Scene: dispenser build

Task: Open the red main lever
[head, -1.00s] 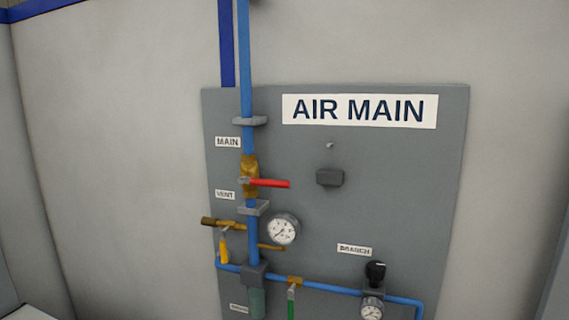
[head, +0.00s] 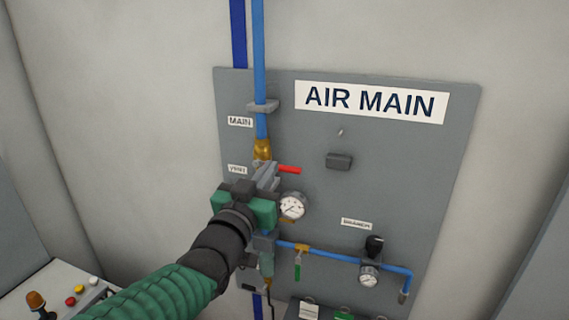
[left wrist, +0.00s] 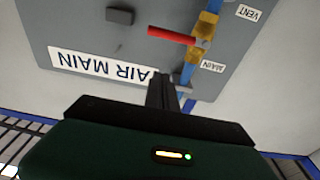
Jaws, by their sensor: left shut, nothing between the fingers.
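The red main lever (head: 289,170) sticks out to the right, roughly horizontal, from the brass main valve (head: 262,150) on the blue pipe. My left gripper (head: 266,174) is shut and empty in front of the valve; it hides the lever's left part and the lower valve body. In the left wrist view, which is upside down, the whole red lever (left wrist: 172,36) and the brass valve (left wrist: 204,36) show beyond the shut fingers (left wrist: 161,82). The lever looks apart from the fingertips there. My right gripper is not in view.
The grey AIR MAIN panel (head: 400,160) carries a gauge (head: 292,206) just right of my gripper, a grey block (head: 339,161), and a branch line with a black knob (head: 374,245) and green handle (head: 297,270). A control box with buttons (head: 80,289) stands lower left.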

